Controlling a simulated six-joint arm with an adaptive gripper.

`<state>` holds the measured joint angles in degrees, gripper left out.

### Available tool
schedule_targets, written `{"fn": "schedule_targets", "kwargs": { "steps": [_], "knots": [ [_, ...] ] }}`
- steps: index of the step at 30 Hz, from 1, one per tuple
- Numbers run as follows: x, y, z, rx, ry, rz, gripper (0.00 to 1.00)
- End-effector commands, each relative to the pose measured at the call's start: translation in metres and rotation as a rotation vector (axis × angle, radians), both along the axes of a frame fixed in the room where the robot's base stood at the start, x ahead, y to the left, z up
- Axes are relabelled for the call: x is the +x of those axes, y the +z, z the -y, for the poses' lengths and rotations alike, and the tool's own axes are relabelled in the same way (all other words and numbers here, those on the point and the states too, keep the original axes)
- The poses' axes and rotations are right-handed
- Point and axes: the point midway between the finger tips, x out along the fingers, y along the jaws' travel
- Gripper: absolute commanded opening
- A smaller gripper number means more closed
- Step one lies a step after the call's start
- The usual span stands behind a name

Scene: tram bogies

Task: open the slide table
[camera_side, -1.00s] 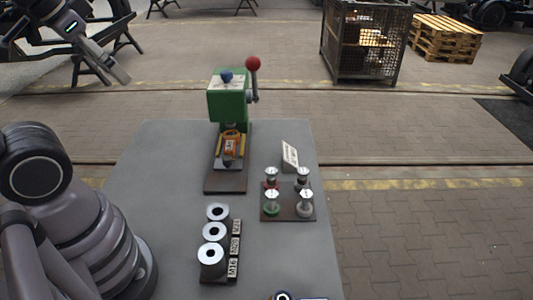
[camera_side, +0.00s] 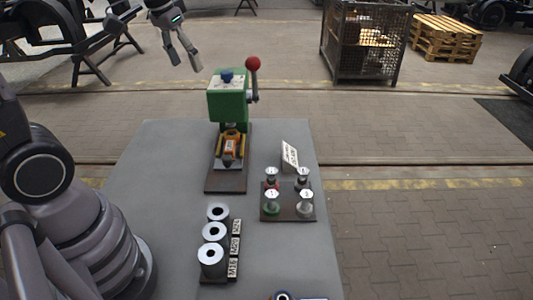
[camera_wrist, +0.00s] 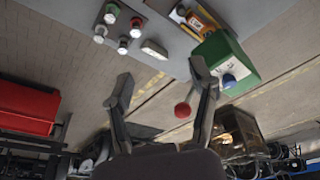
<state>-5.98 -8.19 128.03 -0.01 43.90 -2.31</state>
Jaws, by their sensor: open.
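The slide table (camera_side: 231,147) sits on a dark base plate in front of the green press (camera_side: 228,105). It shows an orange block between yellow rails, with a dark knob (camera_side: 227,161) at the near end. In the wrist view, the orange part (camera_wrist: 195,24) is at the top, beside the green press (camera_wrist: 222,55). My gripper (camera_side: 184,64) is open and empty, up and to the left of the press. In the wrist view, my gripper (camera_wrist: 160,70) has its fingers spread apart, with the press beyond the right finger. Nothing touches the slide table.
The press has a lever with a red ball (camera_side: 253,63) and a blue knob (camera_side: 227,76) on top. A plate with several round-topped pieces (camera_side: 288,212) and a small sign (camera_side: 290,155) stand right. Several metal rings (camera_side: 214,231) stand at the front. The left tabletop is clear.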

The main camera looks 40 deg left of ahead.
Motion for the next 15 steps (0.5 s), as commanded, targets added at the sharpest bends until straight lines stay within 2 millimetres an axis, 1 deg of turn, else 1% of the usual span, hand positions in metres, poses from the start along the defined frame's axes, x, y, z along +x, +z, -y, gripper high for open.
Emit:
{"fn": "schedule_targets", "kwargs": {
  "steps": [1,2,3,5,6,8,9,12,15],
  "knots": [
    [0.021,-0.018,-0.008,-0.006,0.024,-0.043,0.58],
    [0.033,-0.028,-0.012,-0.009,0.037,-0.062,0.58],
    [0.047,-0.042,-0.019,-0.014,0.054,-0.087,0.58],
    [0.067,-0.067,-0.028,-0.021,0.078,-0.122,0.58],
    [0.079,-0.084,-0.035,-0.025,0.096,-0.145,0.58],
    [0.094,-0.111,-0.044,-0.033,0.119,-0.179,0.58],
    [0.102,-0.129,-0.050,-0.037,0.134,-0.198,0.58],
    [0.115,-0.167,-0.062,-0.047,0.161,-0.238,0.58],
    [0.122,-0.193,-0.069,-0.053,0.181,-0.264,0.58]
  ]
}}
